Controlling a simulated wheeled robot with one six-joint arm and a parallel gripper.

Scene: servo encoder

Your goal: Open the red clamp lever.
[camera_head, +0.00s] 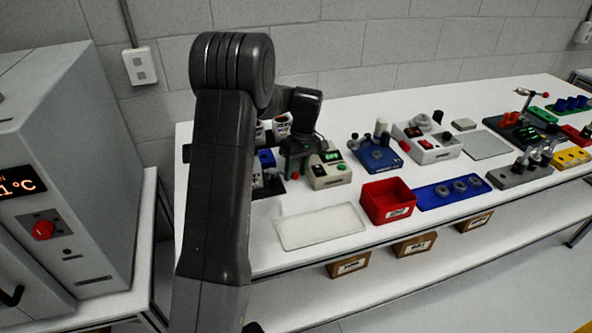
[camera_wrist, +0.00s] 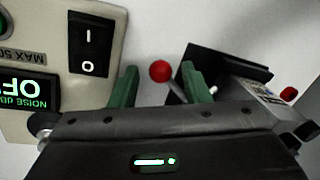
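A red ball knob (camera_wrist: 160,71), which looks like the end of the clamp lever, shows in the wrist view between my two green fingertips. It also shows in the head view (camera_head: 296,177), just below my gripper (camera_head: 297,158). In the wrist view my gripper (camera_wrist: 160,67) is open, with a finger on each side of the knob and visible gaps between. I cannot tell how far the knob is from the fingertips in depth. A black fixture (camera_wrist: 228,66) with a short metal rod is at the right. Most of the lever's arm is hidden.
A beige box with a switch and display (camera_wrist: 95,45) stands close on the left in the wrist view. A second small red knob (camera_wrist: 289,93) is at the right. In the head view a white tray (camera_head: 320,226) and a red bin (camera_head: 388,201) are in front; several fixtures stand to the right.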

